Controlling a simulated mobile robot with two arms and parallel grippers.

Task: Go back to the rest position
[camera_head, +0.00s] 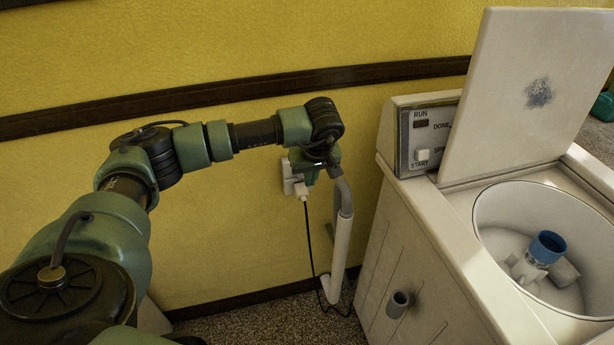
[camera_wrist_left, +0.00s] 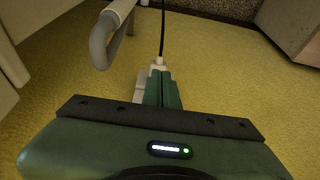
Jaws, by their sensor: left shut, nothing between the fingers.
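My left arm reaches in from the left in the head view. Its gripper (camera_head: 312,176) hangs by the yellow wall, close to a white plug (camera_head: 302,190) in a wall outlet (camera_head: 289,178). In the left wrist view the green fingers (camera_wrist_left: 163,92) are together with nothing between them. The plug (camera_wrist_left: 158,63) shows just beyond the fingertips; I cannot tell whether they touch it. My right gripper is not in view.
A grey drain hose (camera_head: 341,225) hangs just right of the gripper. A black cord (camera_head: 309,240) runs down to the carpet. The washer (camera_head: 440,250) stands at right, lid (camera_head: 530,90) raised, with a blue-topped agitator (camera_head: 546,247) inside. A dark rail (camera_head: 200,95) crosses the wall.

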